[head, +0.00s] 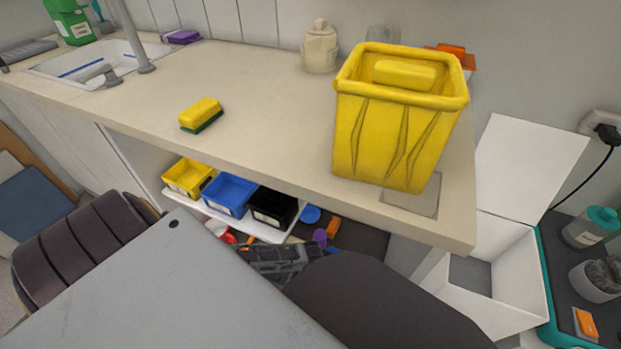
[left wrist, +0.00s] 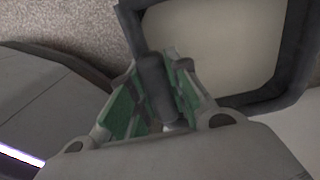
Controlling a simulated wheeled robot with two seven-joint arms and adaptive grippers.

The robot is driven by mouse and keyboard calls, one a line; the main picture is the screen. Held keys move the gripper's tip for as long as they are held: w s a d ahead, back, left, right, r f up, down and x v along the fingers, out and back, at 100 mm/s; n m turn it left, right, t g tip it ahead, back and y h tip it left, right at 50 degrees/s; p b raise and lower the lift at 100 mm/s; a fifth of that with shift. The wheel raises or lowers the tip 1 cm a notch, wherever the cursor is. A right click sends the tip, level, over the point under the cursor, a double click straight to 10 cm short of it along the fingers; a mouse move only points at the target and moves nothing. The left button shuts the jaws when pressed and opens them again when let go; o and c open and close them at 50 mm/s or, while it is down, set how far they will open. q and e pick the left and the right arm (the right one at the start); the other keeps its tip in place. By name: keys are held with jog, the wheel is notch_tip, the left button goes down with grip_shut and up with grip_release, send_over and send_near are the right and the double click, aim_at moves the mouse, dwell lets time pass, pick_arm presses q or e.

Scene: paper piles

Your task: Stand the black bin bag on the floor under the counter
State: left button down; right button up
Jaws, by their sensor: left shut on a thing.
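In the left wrist view, my left gripper (left wrist: 165,85) has its green-padded fingers closed on a thick dark rim. The rim belongs to a squarish dark thing with rounded corners, which I take to be the black bin bag (left wrist: 290,85). A pale surface shows inside the rim. Its lower part is hidden, so I cannot tell whether it touches the floor (left wrist: 75,22). The counter (head: 270,110) runs across the head view. I do not make out the black bag or its contact with my gripper there. My right gripper is not clearly seen.
A yellow bin bag (head: 385,145) and a sponge (head: 200,114) stand on the counter. Under it is a white tray (head: 235,224) with yellow, blue and black boxes. Loose small items lie beside the tray. An open white box (head: 510,260) stands at the right.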

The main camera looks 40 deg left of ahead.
pick_arm(q)
jog(key=shift+w+f+b, duration=0.1)
jog(key=shift+f+b, duration=0.3)
jog(key=shift+f, duration=0.6)
jog(key=c, duration=1.3)
grip_release()
jog(key=shift+c, duration=0.2)
